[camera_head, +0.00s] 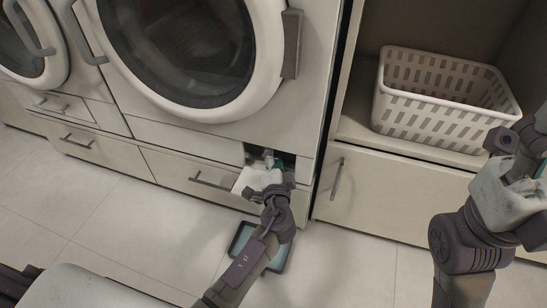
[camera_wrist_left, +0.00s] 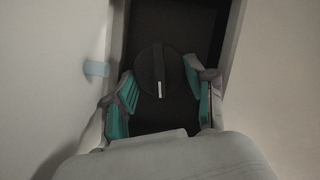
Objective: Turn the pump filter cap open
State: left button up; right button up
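The pump filter cap (camera_wrist_left: 153,66) is a round black disc in the left wrist view. Its raised grip bar runs up and down, with a white mark at the lower end. It sits in the dark recess low on the washing machine (camera_head: 272,155); the cap itself is hidden in the head view. My left gripper (camera_head: 267,162) is at the recess opening. In the left wrist view its teal-padded fingers (camera_wrist_left: 159,80) are spread, one on each side of the cap. I cannot tell whether they touch it. My right gripper (camera_head: 527,150) is raised at the right edge, its fingers unclear.
A shallow dark tray (camera_head: 240,240) lies on the floor below the recess, partly behind my left arm. A white laundry basket (camera_head: 432,127) stands on a shelf at the right.

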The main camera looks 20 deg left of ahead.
pick_arm(q)
jog(key=o, duration=0.5)
jog(key=shift+f, duration=0.1)
jog(key=shift+c, duration=0.2)
